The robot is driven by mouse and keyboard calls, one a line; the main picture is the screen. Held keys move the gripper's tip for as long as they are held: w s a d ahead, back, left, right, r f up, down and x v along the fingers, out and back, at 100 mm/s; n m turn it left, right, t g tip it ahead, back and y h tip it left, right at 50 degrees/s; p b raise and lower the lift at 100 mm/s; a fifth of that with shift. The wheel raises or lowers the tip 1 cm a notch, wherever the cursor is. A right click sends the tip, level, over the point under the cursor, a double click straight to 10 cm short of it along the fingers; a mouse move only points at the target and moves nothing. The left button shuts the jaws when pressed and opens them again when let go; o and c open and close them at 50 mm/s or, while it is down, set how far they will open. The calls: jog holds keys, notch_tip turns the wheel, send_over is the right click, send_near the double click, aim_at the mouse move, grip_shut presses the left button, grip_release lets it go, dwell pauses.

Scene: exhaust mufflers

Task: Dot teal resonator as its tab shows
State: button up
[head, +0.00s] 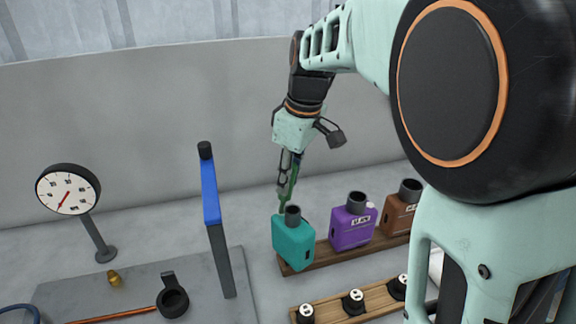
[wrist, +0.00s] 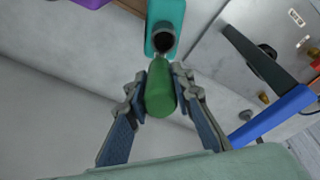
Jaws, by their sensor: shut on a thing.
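The teal resonator (head: 293,243) is a boxy can with a dark round neck on top. It stands at the left end of a wooden rack (head: 308,262), and in the wrist view it shows at the top (wrist: 178,12). My gripper (head: 288,178) is shut on a green marker-like tool (wrist: 160,90) and holds it just above and behind the resonator. In the wrist view the tool's tip lies close to the dark neck; I cannot tell if it touches. No readable tab shows on the teal resonator.
A purple can (head: 352,226) and a brown can (head: 400,210) stand right of it, both with labels. Several black-and-white pieces sit on a front wooden strip (head: 330,309). A blue-topped post (head: 211,195) and a dial gauge (head: 68,190) stand left.

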jog(key=shift+f, duration=0.1)
jog(key=shift+w+a+p+v, duration=0.15)
jog(key=shift+a+p+v, duration=0.05)
jog(key=shift+p+v, duration=0.85)
jog(key=shift+w+a+p+v, duration=0.2)
jog(key=shift+p+v, duration=0.65)
jog(key=shift+v, duration=0.45)
jog(key=shift+w+a+p+v, duration=0.15)
jog(key=shift+p+v, duration=0.8)
jog(key=shift+v, duration=0.2)
jog(key=shift+s, duration=0.1)
